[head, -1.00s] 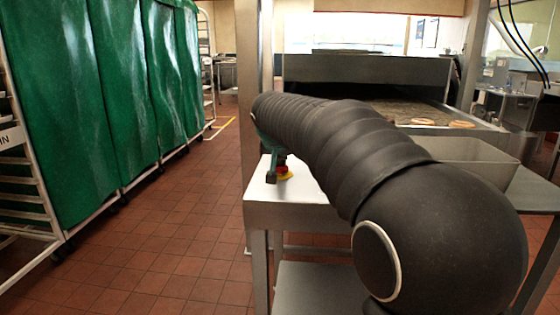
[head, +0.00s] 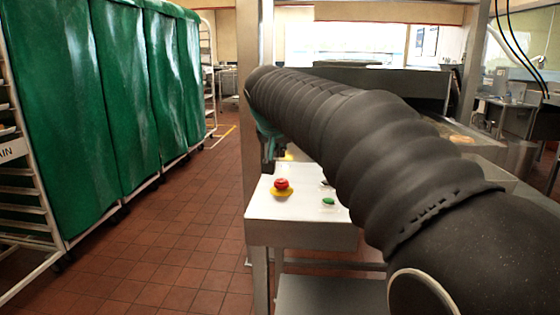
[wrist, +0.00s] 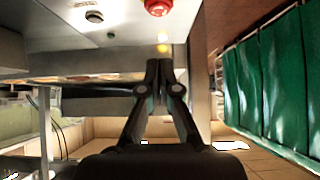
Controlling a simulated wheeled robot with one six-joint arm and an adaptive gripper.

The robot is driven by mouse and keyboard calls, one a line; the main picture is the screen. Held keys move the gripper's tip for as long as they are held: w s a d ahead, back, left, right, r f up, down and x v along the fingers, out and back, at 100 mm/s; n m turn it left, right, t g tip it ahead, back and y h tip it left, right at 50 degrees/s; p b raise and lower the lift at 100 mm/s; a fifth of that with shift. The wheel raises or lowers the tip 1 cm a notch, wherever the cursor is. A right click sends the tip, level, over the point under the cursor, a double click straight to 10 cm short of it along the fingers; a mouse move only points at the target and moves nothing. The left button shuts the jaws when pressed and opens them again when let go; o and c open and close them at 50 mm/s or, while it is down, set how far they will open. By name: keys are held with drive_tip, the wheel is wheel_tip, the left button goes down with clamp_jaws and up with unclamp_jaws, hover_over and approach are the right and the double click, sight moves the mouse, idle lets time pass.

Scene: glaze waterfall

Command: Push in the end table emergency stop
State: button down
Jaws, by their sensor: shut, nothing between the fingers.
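The emergency stop (head: 282,184) is a red mushroom button on a yellow base, on top of the pale end table (head: 262,208). In the wrist view its red cap (wrist: 158,7) is cut off by the top edge. I cannot tell how deep the cap sits. My gripper (head: 268,166) is partly hidden behind my black-sleeved arm, just above and beyond the button in the head view. In the wrist view the fingers of my gripper (wrist: 158,64) are together and empty, with a visible gap to the red cap.
A green button (head: 328,202) sits right of the stop, and a dark round control (wrist: 94,17) shows in the wrist view. A metal post (head: 250,90) rises behind the table. Green-covered racks (head: 90,110) stand left, with clear tiled floor (head: 180,220) between.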

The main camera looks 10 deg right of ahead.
drive_tip(key=v, duration=0.3)
drive_tip(key=shift+r, duration=0.1)
idle(0.7)
drive_tip(key=s+a+f+n+g+y, duration=0.15)
drive_tip(key=s+f+n, duration=0.35)
drive_tip(key=f, duration=0.6)
drive_tip(key=s+d+f, duration=0.1)
drive_tip(key=s+f, duration=0.3)
drive_tip(key=s, duration=0.5)
drive_tip(key=s+d+f+m+g+y, duration=0.1)
drive_tip(key=s+f, duration=0.4)
drive_tip(key=s, duration=0.4)
drive_tip(key=s+d+f, duration=0.1)
drive_tip(key=s+f, duration=0.3)
drive_tip(key=s, duration=0.5)
drive_tip(key=shift+s+d+g, duration=0.15)
drive_tip(key=shift+d+g, duration=0.2)
